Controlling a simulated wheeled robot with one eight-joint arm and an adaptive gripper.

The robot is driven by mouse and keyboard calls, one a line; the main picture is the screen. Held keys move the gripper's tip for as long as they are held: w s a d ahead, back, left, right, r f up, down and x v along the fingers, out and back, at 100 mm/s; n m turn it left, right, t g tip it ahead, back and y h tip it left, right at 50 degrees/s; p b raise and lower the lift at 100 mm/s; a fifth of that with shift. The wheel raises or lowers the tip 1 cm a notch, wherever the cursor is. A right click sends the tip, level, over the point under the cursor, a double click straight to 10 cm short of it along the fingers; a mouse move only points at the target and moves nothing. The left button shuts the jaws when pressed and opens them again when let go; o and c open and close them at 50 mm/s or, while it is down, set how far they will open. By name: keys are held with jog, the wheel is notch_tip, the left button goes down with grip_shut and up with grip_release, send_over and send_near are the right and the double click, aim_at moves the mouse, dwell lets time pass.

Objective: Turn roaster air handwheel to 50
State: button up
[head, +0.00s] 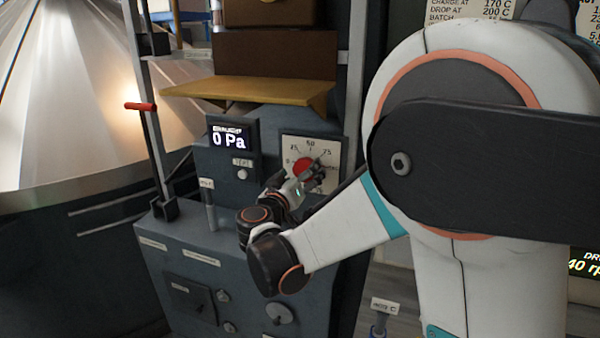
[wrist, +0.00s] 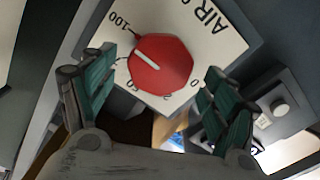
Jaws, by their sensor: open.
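The roaster air handwheel is a red faceted knob (wrist: 160,65) with a white pointer line. It sits on a white dial plate (wrist: 215,40) marked from 0 to 100. In the wrist view the pointer aims up-left, between the 100 mark and the part of the scale hidden by the left finger. The head view shows the knob (head: 302,166) partly covered by my gripper (head: 310,180). My gripper (wrist: 158,78) is open, its green-padded fingers on either side of the knob with gaps between. I cannot tell how deep the fingertips reach.
Left of the dial is a gauge display (head: 228,138) reading 0 Pa. A yellow shelf (head: 250,92) juts out above it. A lever (head: 209,205) stands on the lower panel, and a red-handled lever (head: 141,107) stands at the left.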

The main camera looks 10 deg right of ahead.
jog(key=shift+x, duration=1.7)
jog(key=c, duration=1.1)
